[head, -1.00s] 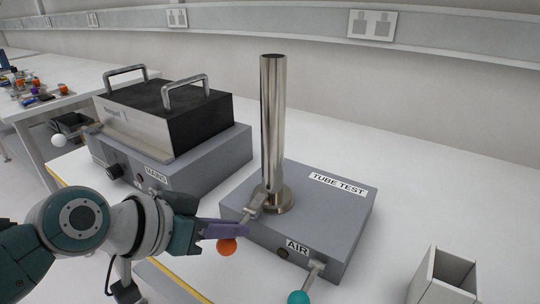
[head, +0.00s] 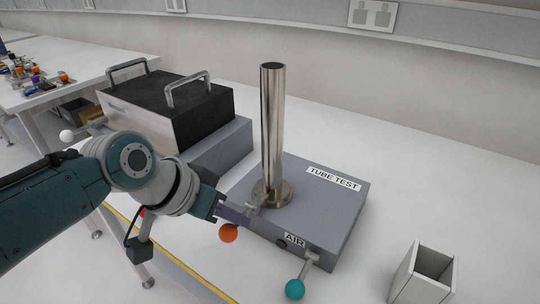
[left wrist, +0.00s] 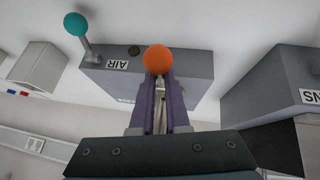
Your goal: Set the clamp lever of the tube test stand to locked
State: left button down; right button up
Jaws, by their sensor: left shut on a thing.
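The grey tube test stand (head: 330,205), labelled "TUBE TEST", stands on the bench with an upright metal tube (head: 272,130) in its round clamp. The metal clamp lever (head: 256,200) slopes from the tube's base towards the front left and ends in an orange knob (head: 229,233). My left gripper (head: 234,214) is shut on this lever, with its purple fingers just behind the knob. In the left wrist view, the fingers (left wrist: 160,98) lie on both sides of the lever, below the orange knob (left wrist: 157,59). My right gripper is out of view.
A teal-knobbed lever (head: 295,289) by the AIR label sticks out from the stand's front. A grey box with a black-topped unit (head: 180,110) stands to the left, behind my arm. An open grey holder (head: 422,275) stands at front right. The bench behind the stand is clear.

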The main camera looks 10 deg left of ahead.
pick_arm(q)
jog(key=c, duration=0.9)
grip_release()
jog(key=p+v, duration=0.3)
jog(key=v, duration=0.7)
jog(key=shift+p, duration=0.4)
jog(key=shift+s, duration=0.1)
